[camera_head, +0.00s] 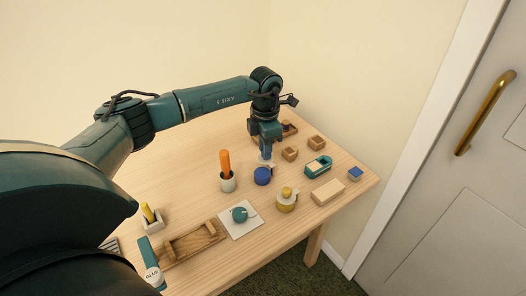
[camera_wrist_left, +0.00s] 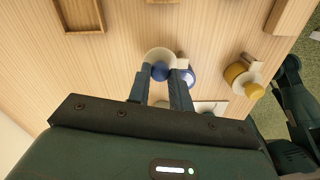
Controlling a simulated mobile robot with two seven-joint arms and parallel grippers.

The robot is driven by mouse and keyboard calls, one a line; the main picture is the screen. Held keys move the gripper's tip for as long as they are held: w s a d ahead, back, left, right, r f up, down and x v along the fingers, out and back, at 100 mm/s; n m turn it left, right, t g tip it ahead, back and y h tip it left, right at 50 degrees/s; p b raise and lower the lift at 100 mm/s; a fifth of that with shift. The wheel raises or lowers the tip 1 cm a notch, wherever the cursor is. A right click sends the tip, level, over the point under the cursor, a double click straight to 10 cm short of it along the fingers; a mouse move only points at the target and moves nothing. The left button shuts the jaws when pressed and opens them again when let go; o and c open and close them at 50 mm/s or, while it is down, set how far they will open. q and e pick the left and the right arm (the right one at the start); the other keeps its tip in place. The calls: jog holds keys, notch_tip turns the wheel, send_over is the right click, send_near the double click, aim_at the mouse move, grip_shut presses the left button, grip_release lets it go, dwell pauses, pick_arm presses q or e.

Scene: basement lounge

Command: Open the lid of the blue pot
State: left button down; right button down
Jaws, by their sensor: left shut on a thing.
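The blue pot (camera_head: 262,177) stands on the wooden table in the head view; part of it also shows in the wrist view (camera_wrist_left: 189,76), right of my fingers. Its pale lid (camera_wrist_left: 158,55) has a round blue knob (camera_wrist_left: 160,71). My left gripper (camera_head: 266,156) points down just behind the pot, shut on the knob. In the wrist view the fingers (camera_wrist_left: 162,77) stand on either side of the knob. The lid looks off to one side of the pot; its exact height cannot be told. My right gripper is not in view.
A grey cup (camera_head: 228,183) with an orange-handled tool is left of the blue pot. A teal box (camera_head: 318,166) and wooden blocks (camera_head: 328,191) are to the right. A wall is behind.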

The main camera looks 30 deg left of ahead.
pick_arm(q)
jog(key=shift+w+d+m+b, duration=0.1)
jog(key=shift+w+m+b, duration=0.1)
jog(key=shift+m, duration=0.5)
jog(key=shift+w+d+m+b, duration=0.1)
jog(key=shift+w+m+b, duration=0.1)
jog(key=shift+m, duration=0.5)
jog(key=c, duration=1.3)
grip_release()
jog(key=shift+o, duration=0.2)
jog(key=shift+r, duration=0.15)
notch_tip(320, 180, up, 13)
